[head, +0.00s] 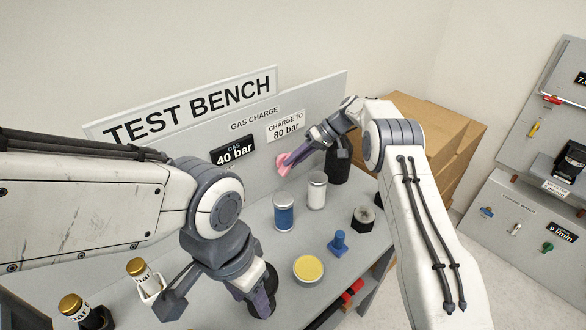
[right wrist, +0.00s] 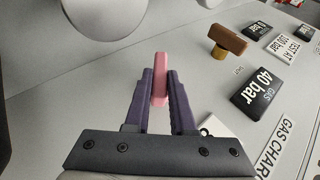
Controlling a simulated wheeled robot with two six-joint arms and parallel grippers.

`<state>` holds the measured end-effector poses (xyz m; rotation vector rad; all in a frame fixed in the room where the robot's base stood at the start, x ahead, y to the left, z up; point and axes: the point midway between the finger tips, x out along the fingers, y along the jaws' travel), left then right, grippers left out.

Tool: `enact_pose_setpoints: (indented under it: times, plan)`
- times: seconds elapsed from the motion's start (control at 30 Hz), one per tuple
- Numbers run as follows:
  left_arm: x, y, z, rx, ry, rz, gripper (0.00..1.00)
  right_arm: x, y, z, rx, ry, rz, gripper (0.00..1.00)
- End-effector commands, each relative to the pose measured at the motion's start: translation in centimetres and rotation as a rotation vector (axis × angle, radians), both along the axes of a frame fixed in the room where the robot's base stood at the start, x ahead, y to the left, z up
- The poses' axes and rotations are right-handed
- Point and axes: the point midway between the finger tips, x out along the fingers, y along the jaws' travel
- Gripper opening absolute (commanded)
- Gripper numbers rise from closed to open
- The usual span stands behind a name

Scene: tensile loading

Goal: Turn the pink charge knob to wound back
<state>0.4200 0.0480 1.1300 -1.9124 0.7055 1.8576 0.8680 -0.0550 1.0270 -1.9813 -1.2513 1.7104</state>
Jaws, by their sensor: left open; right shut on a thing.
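The pink charge knob (head: 282,167) is on the grey gas charge panel (head: 322,98), below the signs. In the right wrist view the pink knob (right wrist: 160,80) stands between the two purple fingers. My right gripper (head: 287,163) is shut on it, and in the right wrist view the gripper (right wrist: 160,95) has a finger on each side. The fingers partly hide the knob in the head view. The gas sign (head: 234,150) reads 40 bar; a label (head: 286,126) reads charge to 80 bar. My left gripper (head: 262,303) is open over the bench, away from the knob.
The bench holds a blue can (head: 284,212), a white can (head: 317,190), a yellow-topped can (head: 308,269), a blue knobbed piece (head: 339,243) and gold-capped bottles (head: 73,306). A brown knob (right wrist: 228,41) is near the pink one. Cardboard boxes (head: 440,130) stand behind.

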Motion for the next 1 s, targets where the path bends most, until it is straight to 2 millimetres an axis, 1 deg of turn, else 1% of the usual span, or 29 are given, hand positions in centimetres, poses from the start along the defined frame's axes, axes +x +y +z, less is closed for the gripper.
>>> enact_pose_setpoints:
  times: [0.03,0.3,0.9,0.93,0.97,1.0]
  plan:
    - [0.0,0.0,-0.8,0.0,0.0,0.0,0.5,0.1,-0.2,-0.5,0.02,0.012,-0.002,0.0]
    - [0.0,0.0,-2.0,0.0,0.0,-0.001,0.5,0.2,-0.3,-0.4,0.099,0.071,-0.002,0.0]
    - [0.0,0.0,-2.3,0.0,0.0,-0.001,0.5,0.2,-0.3,-0.2,0.125,0.09,-0.004,0.0]
    - [0.0,0.0,-2.3,0.0,0.0,-0.001,0.5,0.2,-0.3,-0.2,0.125,0.09,-0.004,0.34]
    - [0.0,0.0,-2.3,0.0,0.0,-0.001,0.5,0.2,-0.3,-0.2,0.125,0.09,-0.004,0.45]
    - [0.0,0.0,-2.3,0.0,0.0,-0.001,0.5,0.2,-0.3,-0.2,0.125,0.09,-0.004,0.53]
